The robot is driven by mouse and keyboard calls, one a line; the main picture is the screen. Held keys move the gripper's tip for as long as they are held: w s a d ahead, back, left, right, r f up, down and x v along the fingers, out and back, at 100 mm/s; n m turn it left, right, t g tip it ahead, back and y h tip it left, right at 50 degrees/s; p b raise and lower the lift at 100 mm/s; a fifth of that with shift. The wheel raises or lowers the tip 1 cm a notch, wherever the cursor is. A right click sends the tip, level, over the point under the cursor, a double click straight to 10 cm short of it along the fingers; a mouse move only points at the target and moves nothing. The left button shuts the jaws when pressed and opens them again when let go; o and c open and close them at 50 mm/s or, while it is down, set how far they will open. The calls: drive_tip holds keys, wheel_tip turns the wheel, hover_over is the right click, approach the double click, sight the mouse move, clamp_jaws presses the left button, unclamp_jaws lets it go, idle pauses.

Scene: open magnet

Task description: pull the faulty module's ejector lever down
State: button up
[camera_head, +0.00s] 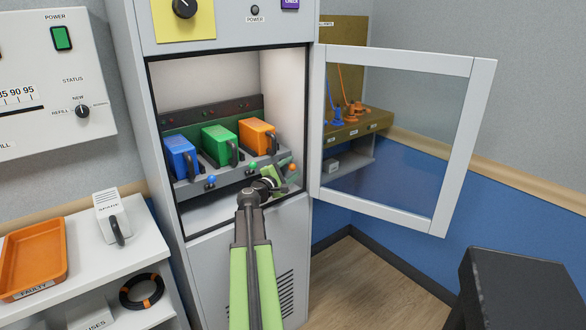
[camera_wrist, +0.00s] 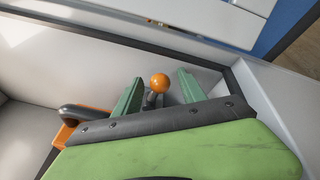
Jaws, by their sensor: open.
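Blue (camera_head: 181,156), green (camera_head: 217,144) and orange (camera_head: 256,135) modules stand in a row inside the open cabinet. Below them are ejector levers with a blue knob (camera_head: 211,180), a green knob (camera_head: 252,165) and an orange knob (camera_head: 292,167). My gripper (camera_head: 283,177) is inside the cabinet at the orange-knobbed lever. In the wrist view the orange ball knob (camera_wrist: 160,83) sits between the two green fingers, with visible gaps at its sides. The gripper is open. Part of the orange module (camera_wrist: 64,134) shows at lower left in the wrist view.
The cabinet's glazed door (camera_head: 400,130) stands open to the right. A shelf at left holds an orange tray labelled FAULTY (camera_head: 35,257) and a white module marked SPARE (camera_head: 110,215). A dark box (camera_head: 520,290) stands at lower right, with free floor between it and the cabinet.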

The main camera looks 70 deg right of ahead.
drive_tip(key=shift+s+d, duration=0.15)
drive_tip(key=shift+d, duration=0.4)
drive_tip(key=shift+c, duration=0.5)
clamp_jaws()
drive_tip(key=shift+f+m+b, duration=0.6)
drive_tip(key=shift+b, duration=0.45)
drive_tip(key=shift+f+m+h+b, duration=0.3)
drive_tip(key=shift+m+h+b, duration=0.15)
drive_tip(key=shift+b, duration=0.2)
drive_tip(key=shift+w+d+f+m+g+h+b, duration=0.15)
drive_tip(key=shift+m+g+b, duration=0.1)
drive_tip(key=shift+m+b, duration=0.35)
drive_tip(key=shift+w+a+f+m+g+h+b, duration=0.1)
drive_tip(key=shift+m+g+b, duration=0.15)
drive_tip(key=shift+m+b, duration=0.3)
drive_tip(key=shift+r+m, duration=0.2)
drive_tip(key=shift+m, duration=0.1)
drive_tip(key=shift+o, duration=0.5)
unclamp_jaws()
drive_tip(key=shift+d, duration=0.1)
